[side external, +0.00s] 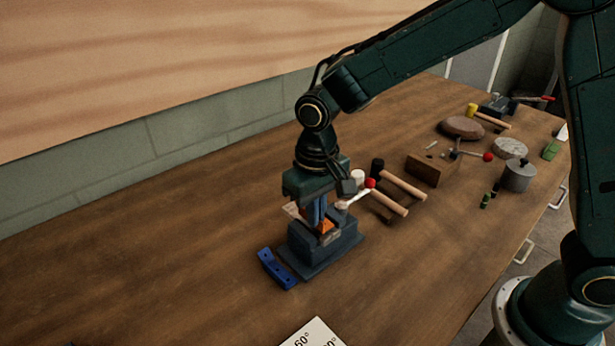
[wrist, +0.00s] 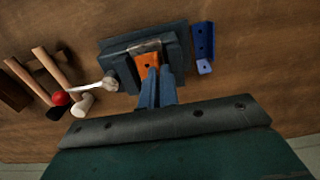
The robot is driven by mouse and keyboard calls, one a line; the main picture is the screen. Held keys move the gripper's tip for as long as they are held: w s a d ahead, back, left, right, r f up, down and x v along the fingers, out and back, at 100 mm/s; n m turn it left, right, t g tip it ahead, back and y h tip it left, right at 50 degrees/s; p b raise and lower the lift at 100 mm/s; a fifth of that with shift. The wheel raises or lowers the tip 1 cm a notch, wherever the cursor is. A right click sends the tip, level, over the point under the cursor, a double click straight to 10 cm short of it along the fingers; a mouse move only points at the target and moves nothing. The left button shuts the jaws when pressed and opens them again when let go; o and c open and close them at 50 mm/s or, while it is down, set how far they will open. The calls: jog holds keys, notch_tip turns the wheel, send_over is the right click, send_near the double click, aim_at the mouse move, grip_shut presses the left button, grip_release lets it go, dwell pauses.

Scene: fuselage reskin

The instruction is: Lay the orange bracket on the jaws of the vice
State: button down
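The orange bracket (wrist: 148,61) is at the tips of my gripper (wrist: 159,71), over the top of the vice. In the side view the bracket (side external: 326,227) shows as a small orange patch just below the blue fingers. The vice (side external: 322,248) is a dark blue-grey block on a base plate; it also shows in the wrist view (wrist: 116,62). My gripper (side external: 319,224) points down, its two fingers close together and seemingly shut on the bracket. The fingers hide part of the bracket, and I cannot tell whether its underside touches the jaws.
A blue angled bracket (side external: 277,269) lies beside the vice. A white-headed mallet (side external: 356,183), a red ball (side external: 370,183) and wooden-handled hammers (side external: 403,186) lie close behind it. A pot (side external: 518,175) and stones stand farther right. The table's left side is clear.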

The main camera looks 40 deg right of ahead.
jog(key=shift+f, duration=0.65)
jog(key=c, duration=1.6)
grip_release()
jog(key=shift+r, duration=0.1)
notch_tip(320, 180, up, 14)
jog(key=shift+f, duration=0.2)
